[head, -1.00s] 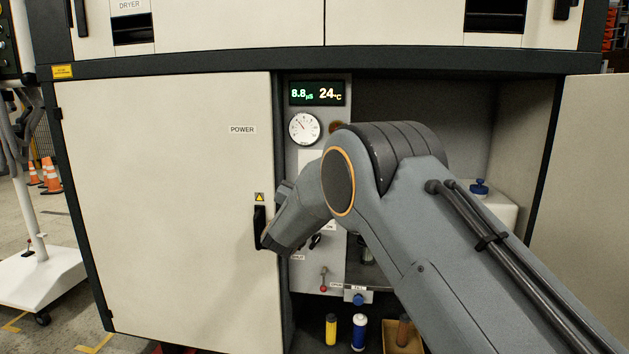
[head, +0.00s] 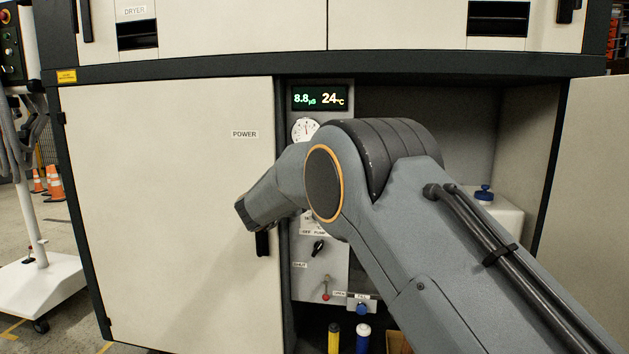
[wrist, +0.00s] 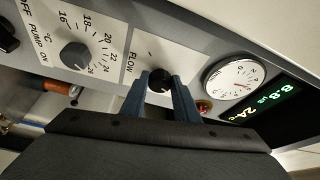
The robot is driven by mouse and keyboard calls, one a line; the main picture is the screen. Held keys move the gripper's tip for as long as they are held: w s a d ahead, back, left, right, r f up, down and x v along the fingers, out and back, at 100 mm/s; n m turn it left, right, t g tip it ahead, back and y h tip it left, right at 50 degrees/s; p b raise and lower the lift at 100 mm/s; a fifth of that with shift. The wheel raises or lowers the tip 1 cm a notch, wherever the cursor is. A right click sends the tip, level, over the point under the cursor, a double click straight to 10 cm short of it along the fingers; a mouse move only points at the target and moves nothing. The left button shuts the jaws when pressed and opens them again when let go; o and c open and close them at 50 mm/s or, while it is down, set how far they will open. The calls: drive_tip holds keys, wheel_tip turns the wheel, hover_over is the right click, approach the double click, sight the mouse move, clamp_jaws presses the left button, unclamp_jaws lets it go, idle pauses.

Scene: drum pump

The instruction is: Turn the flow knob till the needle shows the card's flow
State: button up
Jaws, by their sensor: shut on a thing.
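The black flow knob (wrist: 160,81) sits on the white panel beside the FLOW label in the wrist view. My gripper (wrist: 159,79) is shut on it, with one blue-grey finger at each side. The round white flow gauge (wrist: 233,77) is to the right of the knob in that view. Its needle is small there and I cannot read its value. In the head view the gauge (head: 305,130) shows below the display, its lower part covered by my arm, with the needle near upright. My arm hides the flow knob and gripper there. I cannot make out the card.
The display (head: 319,98) reads 8.8 and 24 °C. A temperature dial (wrist: 76,56) and the pump switch (head: 318,247) are on the same panel. The POWER door (head: 165,210) is closed at the left. A white container with a blue cap (head: 484,195) stands in the cabinet.

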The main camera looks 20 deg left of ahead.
drive_tip(key=m+g, duration=0.2)
drive_tip(key=m, duration=0.3)
drive_tip(key=shift+r, duration=0.2)
drive_tip(key=shift+m+g+y+p, duration=0.3)
drive_tip(key=shift+m, duration=0.1)
drive_tip(key=o, duration=1.1)
drive_tip(key=v, duration=0.7)
drive_tip(key=shift+s, duration=0.4)
